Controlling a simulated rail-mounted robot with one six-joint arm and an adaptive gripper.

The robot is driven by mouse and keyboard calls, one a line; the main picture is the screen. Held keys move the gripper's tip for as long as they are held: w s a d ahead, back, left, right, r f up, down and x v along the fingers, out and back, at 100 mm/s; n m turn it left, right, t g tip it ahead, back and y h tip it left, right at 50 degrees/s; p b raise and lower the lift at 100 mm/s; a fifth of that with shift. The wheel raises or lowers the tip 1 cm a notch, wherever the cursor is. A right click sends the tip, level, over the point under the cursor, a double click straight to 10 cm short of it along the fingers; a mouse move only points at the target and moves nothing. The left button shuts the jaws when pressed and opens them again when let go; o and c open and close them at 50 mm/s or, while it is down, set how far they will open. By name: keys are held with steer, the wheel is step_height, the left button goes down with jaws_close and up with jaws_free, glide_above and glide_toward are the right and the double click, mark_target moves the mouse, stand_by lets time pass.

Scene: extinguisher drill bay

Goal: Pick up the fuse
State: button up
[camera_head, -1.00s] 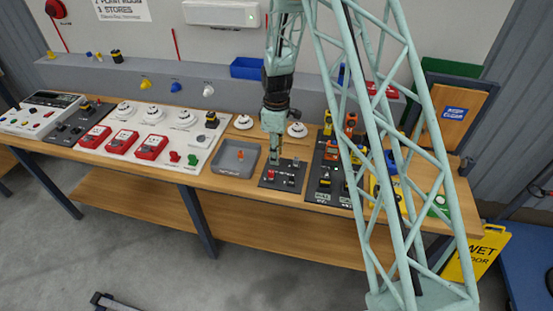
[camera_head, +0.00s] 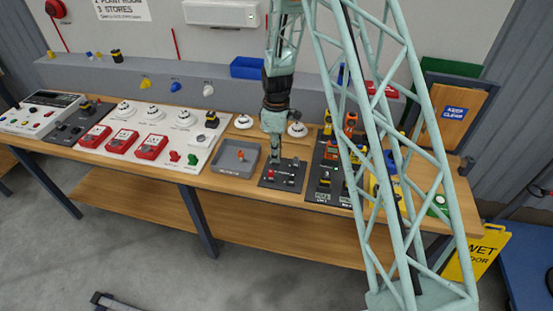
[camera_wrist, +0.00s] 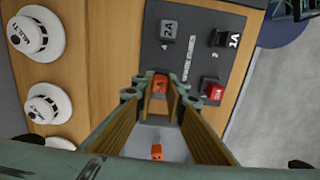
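The dark spare fuses panel (camera_wrist: 190,62) lies on the bench and carries several small blocks. In the wrist view, an orange fuse (camera_wrist: 160,84) stands on the panel between my fingertips. My gripper (camera_wrist: 161,92) looks open around it, with a narrow gap; contact is not clear. A grey 2A fuse (camera_wrist: 168,31), a black 1A fuse (camera_wrist: 226,38) and a red fuse (camera_wrist: 211,90) stand on the same panel. In the head view, my gripper (camera_head: 275,158) is down at the panel's back left, and hides the orange fuse there.
A grey tray (camera_head: 222,164) with a small orange piece (camera_head: 241,155) in it stands just left of the panel. White detectors (camera_head: 297,129) sit behind. Another dark panel (camera_head: 313,190) with coloured blocks is close on the right. A wooden bench edge runs along the front.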

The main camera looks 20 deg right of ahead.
steer(key=shift+r, duration=0.15)
steer(key=shift+r, duration=1.6)
steer(key=s+a+b, duration=0.1)
steer(key=s, duration=0.6)
steer(key=s+a+r+b, duration=0.1)
steer(key=s+a, duration=0.1)
steer(key=s, duration=0.6)
steer(key=shift+s+a+r, duration=0.25)
steer(key=shift+s+r, duration=0.05)
steer(key=shift+w, duration=0.1)
steer(key=shift+w+d+r+m+b, duration=0.45)
steer(key=shift+w+d+m+b, duration=1.25)
steer(key=shift+m, duration=0.35)
steer(key=shift+w+d+r+m+b, duration=0.5)
steer(key=shift+w+d+m+b, duration=1)
steer(key=shift+w+d+m, duration=0.5)
steer(key=shift+w+d+r+m+b, duration=0.45)
steer(key=shift+w+d+m+b, duration=1.2)
steer(key=shift+m, duration=0.5)
steer(key=shift+w+a, duration=0.1)
steer(key=shift+a, duration=0.1)
